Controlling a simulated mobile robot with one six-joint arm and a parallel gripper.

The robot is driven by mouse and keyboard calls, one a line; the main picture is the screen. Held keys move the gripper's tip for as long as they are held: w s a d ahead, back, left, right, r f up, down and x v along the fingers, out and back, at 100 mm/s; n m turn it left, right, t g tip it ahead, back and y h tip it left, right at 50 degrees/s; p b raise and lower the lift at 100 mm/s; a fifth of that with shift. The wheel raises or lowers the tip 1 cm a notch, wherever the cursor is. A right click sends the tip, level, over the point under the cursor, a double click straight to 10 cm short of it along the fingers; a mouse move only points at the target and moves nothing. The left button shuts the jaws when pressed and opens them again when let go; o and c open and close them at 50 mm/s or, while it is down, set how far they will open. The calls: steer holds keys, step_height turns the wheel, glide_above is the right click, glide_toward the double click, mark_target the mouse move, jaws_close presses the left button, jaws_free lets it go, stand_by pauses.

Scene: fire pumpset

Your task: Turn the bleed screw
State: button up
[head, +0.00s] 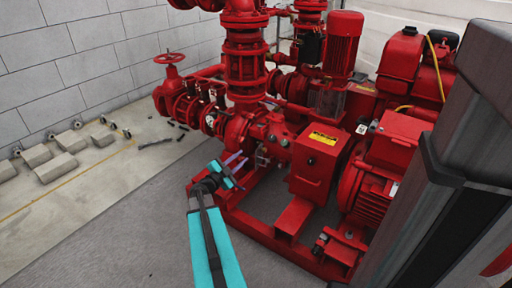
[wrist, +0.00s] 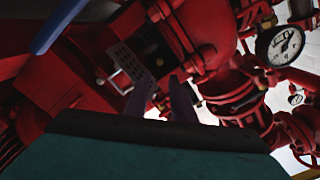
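The bleed screw is not clearly told apart; several small metal fittings (head: 262,156) sit on the red pump casing (head: 262,132) in the head view. My gripper (head: 238,163) is at the near side of this casing, its fingers pointing toward it. In the wrist view, my gripper (wrist: 163,80) shows two dark fingers with a gap between them. Small brass-coloured fittings (wrist: 161,103) show between and beyond the fingers, apart from them as far as I can tell. I see nothing held.
A red base frame (head: 262,232) runs below my gripper. A red guard box (head: 318,160) stands right of it, with the motor (head: 368,190) beyond. A pressure gauge (wrist: 281,44) is at the upper right in the wrist view. The grey floor (head: 130,230) at left is clear.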

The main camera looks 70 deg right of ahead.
mark_target(258, 143)
steer(key=shift+b+x, duration=2.2)
steer(key=shift+x, duration=3.95)
jaws_close()
